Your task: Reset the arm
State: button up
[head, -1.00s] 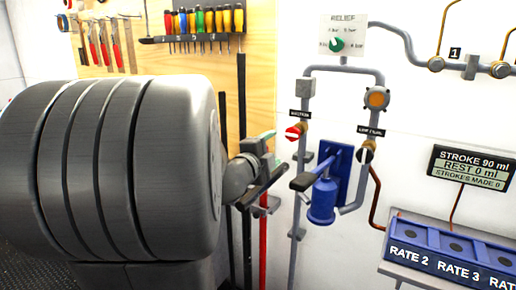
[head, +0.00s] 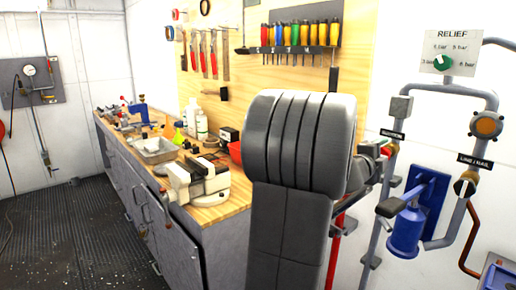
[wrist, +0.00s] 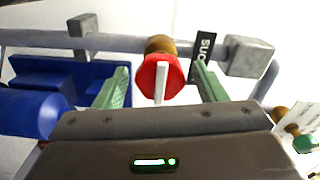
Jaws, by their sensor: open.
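My gripper (wrist: 162,85) is open in the wrist view, its two green fingers apart. A red valve knob (wrist: 155,75) with a white bar sits between the fingers, with a gap on each side; I cannot tell how deep it lies. A label partly reading SUC (wrist: 203,50) is beside it. In the head view my arm stands in front of the wall pipes, and my wrist reaches just below the suction label (head: 392,135).
A blue pump (head: 407,230) with a dark lever and the line/rail valve (head: 464,187) are close on the right. The relief dial (head: 443,62) is above. A workbench (head: 222,206) with a vise (head: 195,182) runs left. The floor (head: 80,235) is open at far left.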

dwell(0.4)
jog(key=v, duration=1.3)
jog(key=x, duration=1.3)
jog(key=shift+d, duration=0.15)
jog(key=shift+w+r+n+p, duration=0.15)
jog(key=shift+n+p, duration=0.25)
jog(key=shift+p, duration=0.1)
jog(key=shift+r+n+p, duration=0.1)
jog(key=shift+n+p, duration=0.5)
jog(key=shift+n, duration=0.6)
jog(key=shift+n+p, duration=0.6)
jog(key=shift+n, duration=0.4)
jog(key=n+p, duration=0.2)
jog(key=n, duration=0.2)
jog(key=shift+p, duration=0.3)
jog(key=n+p, duration=0.3)
jog(key=n, duration=0.2)
jog(key=shift+n+p, duration=1.05)
jog(key=shift+n, duration=0.55)
